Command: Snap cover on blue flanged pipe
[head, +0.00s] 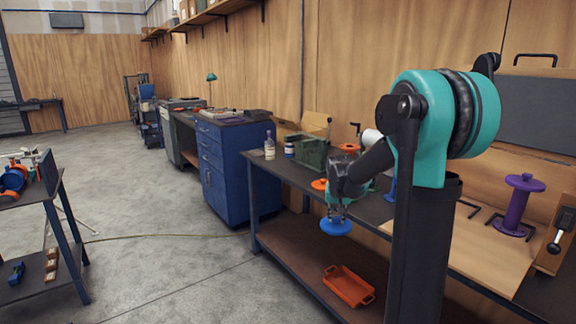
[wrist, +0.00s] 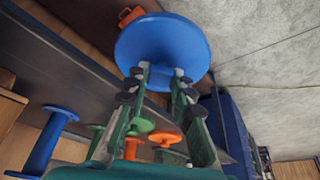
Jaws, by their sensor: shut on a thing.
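My gripper (head: 337,211) is shut on a round blue cover (head: 336,228) and holds it in the air by the front edge of the workbench. In the wrist view both fingers (wrist: 161,78) meet the near face of the cover (wrist: 162,43), which looks like a flat disc. The blue flanged pipe (wrist: 46,143) stands on the bench at the left of the wrist view, apart from the cover. In the head view only a sliver of blue pipe (head: 390,190) shows behind my arm.
An orange flanged piece (head: 319,184) stands on the bench, and a purple flanged pipe (head: 518,205) stands at the right. An orange tray (head: 348,287) lies on the lower shelf. A blue drawer cabinet (head: 232,172) is at the bench's far end. The floor at left centre is open.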

